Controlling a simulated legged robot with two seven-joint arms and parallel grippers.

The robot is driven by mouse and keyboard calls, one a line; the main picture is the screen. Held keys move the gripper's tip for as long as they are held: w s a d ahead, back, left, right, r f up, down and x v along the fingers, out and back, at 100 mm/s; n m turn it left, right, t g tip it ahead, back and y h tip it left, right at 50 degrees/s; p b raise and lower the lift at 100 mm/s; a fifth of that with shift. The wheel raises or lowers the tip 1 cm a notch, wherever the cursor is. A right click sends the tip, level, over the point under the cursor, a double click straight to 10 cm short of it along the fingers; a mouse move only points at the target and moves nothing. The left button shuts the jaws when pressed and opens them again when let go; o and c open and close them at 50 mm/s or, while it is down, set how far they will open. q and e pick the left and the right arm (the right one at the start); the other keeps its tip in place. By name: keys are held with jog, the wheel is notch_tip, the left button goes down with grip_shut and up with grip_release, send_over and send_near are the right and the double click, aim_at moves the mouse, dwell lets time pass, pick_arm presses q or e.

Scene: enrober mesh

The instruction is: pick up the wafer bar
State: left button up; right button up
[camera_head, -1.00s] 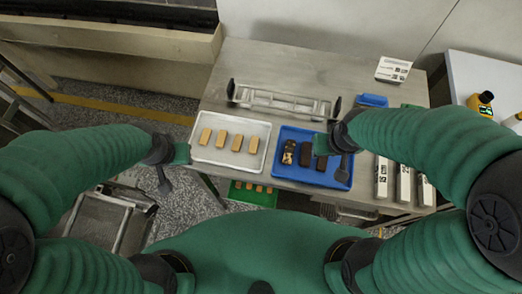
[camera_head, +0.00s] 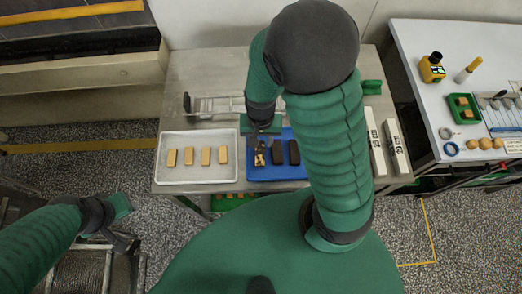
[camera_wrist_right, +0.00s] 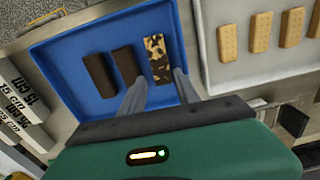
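Several plain tan bars (camera_head: 205,157) lie in a row in the pale tray (camera_head: 200,140); some show in the right wrist view (camera_wrist_right: 259,32). The blue tray (camera_head: 290,176) beside it holds a speckled dark-and-tan bar (camera_wrist_right: 157,58) and two dark bars (camera_wrist_right: 126,66). I cannot tell which bar is the wafer bar. My right gripper (camera_head: 262,138) is over the left part of the blue tray. In the right wrist view its fingers (camera_wrist_right: 161,88) are apart, with the speckled bar's near end at the gap. My left gripper (camera_head: 122,218) is empty, off the table at lower left; its opening is unclear.
A metal rack (camera_head: 215,106) stands behind the trays. White labelled boxes (camera_head: 396,145) stand to the right, partly behind my right arm.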

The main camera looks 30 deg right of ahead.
aim_at(261, 149)
jog(key=f, duration=0.3)
jog(key=shift+s+f, duration=0.15)
jog(key=shift+s, duration=0.1)
jog(key=shift+w+a+f, duration=0.1)
jog(key=shift+a+f, duration=0.15)
jog(key=shift+f, duration=0.05)
jog(key=shift+w+a, duration=0.15)
jog(key=shift+a, duration=0.05)
jog(key=shift+d, duration=0.35)
jog(key=c, duration=0.8)
